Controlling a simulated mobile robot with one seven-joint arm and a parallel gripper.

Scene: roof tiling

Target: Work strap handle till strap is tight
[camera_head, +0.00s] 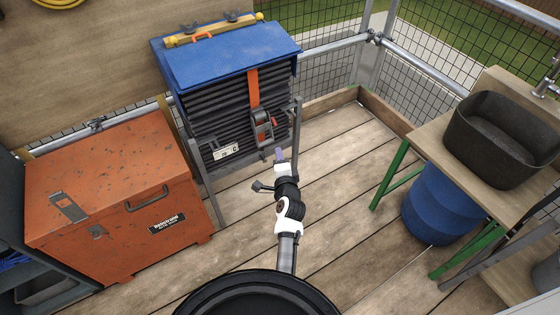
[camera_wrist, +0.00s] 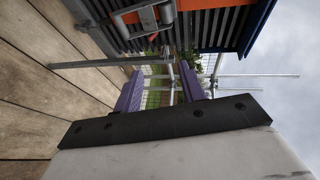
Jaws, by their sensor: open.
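An orange strap (camera_head: 252,86) runs down the front of a stack of dark tiles (camera_head: 213,115), from under a blue cover (camera_head: 225,52). A grey ratchet with a red part (camera_head: 262,125) sits on the strap at the lower right of the stack. In the wrist view, turned sideways, the ratchet handle (camera_wrist: 140,16) shows at the top, with the strap (camera_wrist: 200,5) beside it. My gripper (camera_head: 279,154) is just below and in front of the ratchet, apart from it. Its purple fingers (camera_wrist: 160,90) are open with nothing between them. The strap's tension cannot be told.
The stack stands in a grey metal frame (camera_head: 299,120) with upright posts. An orange toolbox (camera_head: 105,190) is at the left. A blue barrel (camera_head: 440,205) stands under a bench with a black basin (camera_head: 500,140) at the right. The plank floor (camera_head: 345,165) between is clear.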

